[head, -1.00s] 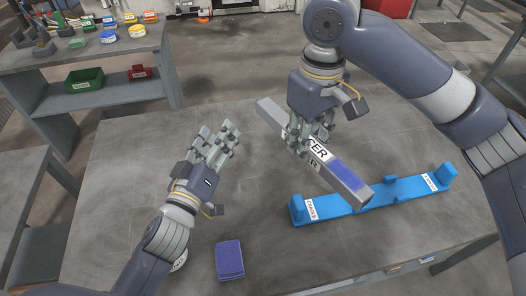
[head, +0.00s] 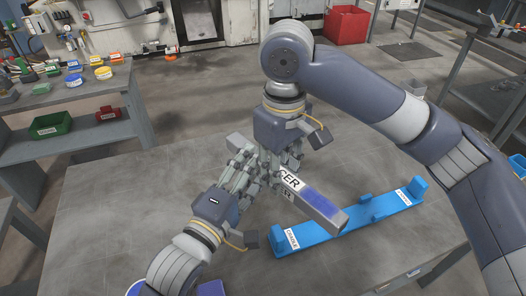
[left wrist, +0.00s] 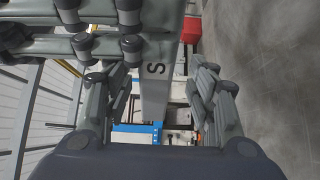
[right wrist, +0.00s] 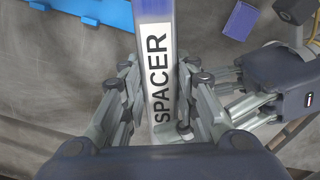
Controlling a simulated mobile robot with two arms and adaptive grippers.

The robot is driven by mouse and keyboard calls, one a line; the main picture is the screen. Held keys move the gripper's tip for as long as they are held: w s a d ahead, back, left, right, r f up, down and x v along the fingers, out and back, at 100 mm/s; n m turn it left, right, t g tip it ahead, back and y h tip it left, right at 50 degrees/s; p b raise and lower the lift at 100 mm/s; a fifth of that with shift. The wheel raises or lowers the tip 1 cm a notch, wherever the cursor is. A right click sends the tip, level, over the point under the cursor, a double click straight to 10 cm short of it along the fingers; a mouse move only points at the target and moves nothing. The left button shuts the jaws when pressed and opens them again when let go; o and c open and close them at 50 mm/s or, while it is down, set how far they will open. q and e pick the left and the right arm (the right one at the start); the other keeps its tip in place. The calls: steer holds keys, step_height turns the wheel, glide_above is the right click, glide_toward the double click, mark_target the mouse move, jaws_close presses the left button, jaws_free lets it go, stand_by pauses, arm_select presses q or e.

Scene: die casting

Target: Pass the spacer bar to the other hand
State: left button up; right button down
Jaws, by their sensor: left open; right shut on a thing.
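The spacer bar (head: 312,198) is a long grey bar with a blue end and a white SPACER label. My right gripper (head: 280,165) is shut on it near its middle and holds it above the table. The label shows plainly between the right fingers in the right wrist view (right wrist: 158,75). My left gripper (head: 240,178) is open, close beside the right one at the bar's grey half. In the left wrist view the bar (left wrist: 157,95) runs between the open left fingers (left wrist: 158,100). Contact between the left fingers and the bar cannot be told.
A blue cradle (head: 345,222) lies on the grey table (head: 110,205) below the bar, to the right. A blue-purple block (right wrist: 241,20) lies on the table. A side bench (head: 75,140) at the back left holds bins and small containers. The table's left part is clear.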

arm_select(q)
steer(key=x, duration=0.6)
steer(key=shift+w, duration=0.2)
steer(key=shift+d, duration=0.1)
steer(key=c, duration=1.1)
jaws_close()
steer(key=shift+f, duration=0.2)
arm_select(e)
steer(key=shift+r, duration=0.1)
steer(key=c, duration=1.4)
jaws_free()
steer(key=shift+o, duration=1.1)
arm_select(q)
steer(key=shift+r, duration=0.25)
